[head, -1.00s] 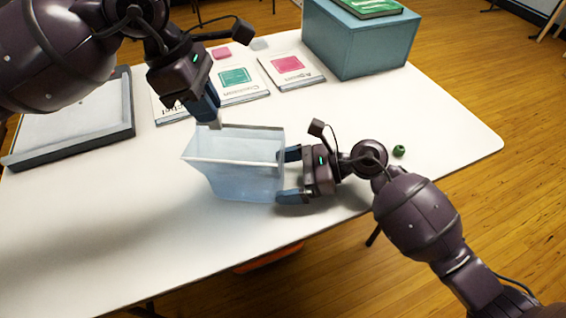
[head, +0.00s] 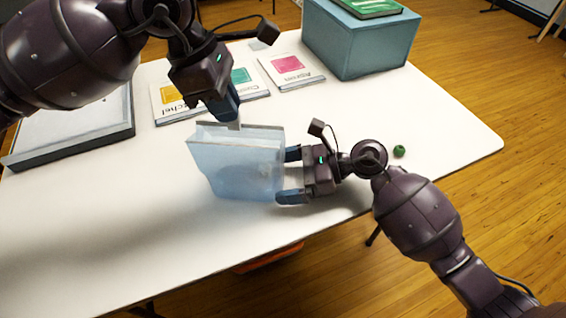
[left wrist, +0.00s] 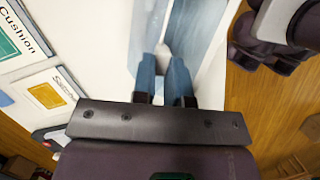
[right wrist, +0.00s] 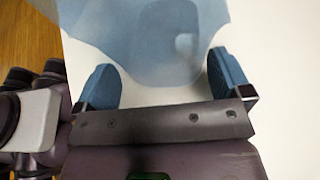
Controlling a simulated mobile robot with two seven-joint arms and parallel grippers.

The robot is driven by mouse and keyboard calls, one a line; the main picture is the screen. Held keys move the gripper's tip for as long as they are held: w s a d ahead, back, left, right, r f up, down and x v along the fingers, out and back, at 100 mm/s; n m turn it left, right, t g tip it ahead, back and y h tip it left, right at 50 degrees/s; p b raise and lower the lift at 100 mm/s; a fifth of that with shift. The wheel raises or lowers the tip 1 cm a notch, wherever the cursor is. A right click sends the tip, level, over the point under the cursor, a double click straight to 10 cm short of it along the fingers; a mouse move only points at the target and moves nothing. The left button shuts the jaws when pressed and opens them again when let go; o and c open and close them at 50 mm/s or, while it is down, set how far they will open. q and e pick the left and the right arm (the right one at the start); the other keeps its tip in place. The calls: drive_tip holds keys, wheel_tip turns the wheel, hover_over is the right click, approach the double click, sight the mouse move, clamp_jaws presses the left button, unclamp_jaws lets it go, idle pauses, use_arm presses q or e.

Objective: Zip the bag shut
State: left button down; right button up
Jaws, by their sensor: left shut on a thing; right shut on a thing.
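The bag (head: 240,168), pale blue and see-through, stands on the white table. Its top opening shows as a narrow gap, and faint darker contents show through its side. My left gripper (head: 236,120) is at the bag's top edge, shut on a small pale zip slider, which shows between its fingertips in the left wrist view (left wrist: 163,52). My right gripper (head: 283,176) is at the bag's right end, its fingers well apart with the bag between them. In the right wrist view the bag (right wrist: 150,40) reaches between those fingers; the exact contact is hard to see.
Booklets with yellow (head: 172,96), teal (head: 241,76) and pink (head: 288,64) squares lie behind the bag. A blue box (head: 365,48) stands at the back right. A framed board (head: 122,105) lies left. The front left table is clear.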

sight(265, 126)
use_arm(q)
drive_tip(key=c, duration=1.9)
unclamp_jaws()
drive_tip(key=shift+s+d+f, duration=0.1)
drive_tip(key=shift+d, duration=2.9)
drive_tip(key=o, duration=0.8)
drive_tip(key=shift+c, duration=0.5)
drive_tip(key=shift+r, duration=0.2)
wheel_tip(265, 126, up, 7)
drive_tip(key=shift+f, duration=0.1)
use_arm(e)
drive_tip(key=o, duration=0.3)
